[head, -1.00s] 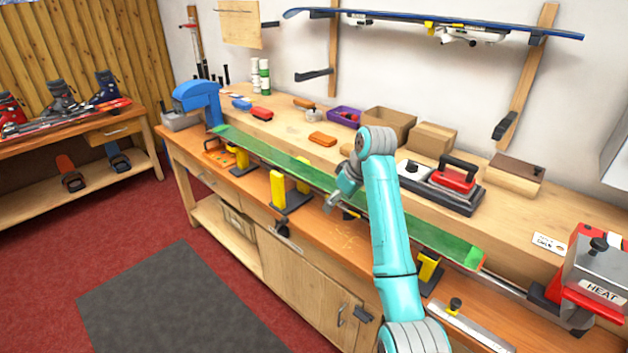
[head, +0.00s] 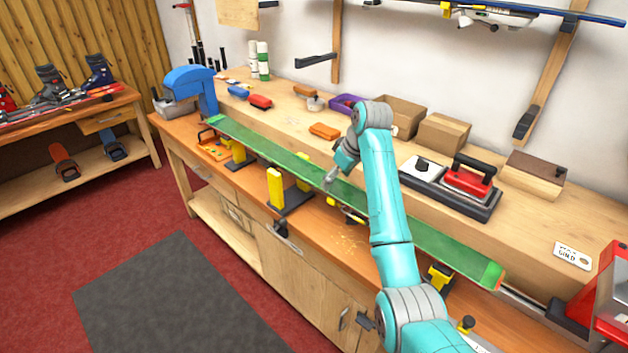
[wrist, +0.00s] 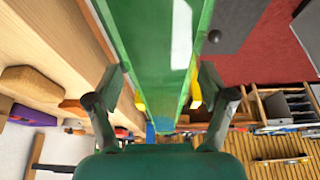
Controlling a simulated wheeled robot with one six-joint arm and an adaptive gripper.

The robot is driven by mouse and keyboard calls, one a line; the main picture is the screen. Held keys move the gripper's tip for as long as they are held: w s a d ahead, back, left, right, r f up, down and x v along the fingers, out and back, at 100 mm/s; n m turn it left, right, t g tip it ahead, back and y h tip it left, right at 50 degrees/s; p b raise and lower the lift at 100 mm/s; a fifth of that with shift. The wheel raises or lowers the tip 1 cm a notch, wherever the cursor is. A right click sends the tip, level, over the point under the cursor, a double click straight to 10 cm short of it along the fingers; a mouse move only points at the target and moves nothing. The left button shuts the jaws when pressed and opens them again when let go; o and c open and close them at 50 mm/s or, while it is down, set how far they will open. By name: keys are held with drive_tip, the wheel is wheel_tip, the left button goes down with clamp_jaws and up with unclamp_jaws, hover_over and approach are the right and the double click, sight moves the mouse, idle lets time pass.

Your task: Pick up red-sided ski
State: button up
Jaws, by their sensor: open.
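A long ski (head: 400,219) with a green face lies lengthwise along the workbench, resting on yellow-and-black vises. A small reddish patch shows at its right end; its side colour is hard to make out. My gripper (head: 330,182) is over the ski's middle in the head view. In the wrist view, my gripper (wrist: 163,82) is open, with one finger at each side of the green ski (wrist: 155,45). Nothing is held, and I cannot tell whether the fingers touch its edges.
The yellow vises (head: 275,188) stand under the ski. A blue clamp-like tool (head: 192,84) is at the bench's left end. A red waxing iron (head: 469,180), boxes (head: 443,134) and a red heater (head: 612,300) are behind and right. A blue ski (head: 545,14) hangs on the wall.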

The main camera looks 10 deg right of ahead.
drive_tip(key=shift+w+x, duration=0.2)
drive_tip(key=shift+x, duration=3)
drive_tip(key=shift+a+r, duration=0.1)
drive_tip(key=shift+a, duration=0.05)
drive_tip(key=c, duration=0.9)
drive_tip(key=shift+r, duration=0.65)
drive_tip(key=shift+c, duration=0.4)
wheel_tip(320, 180, up, 12)
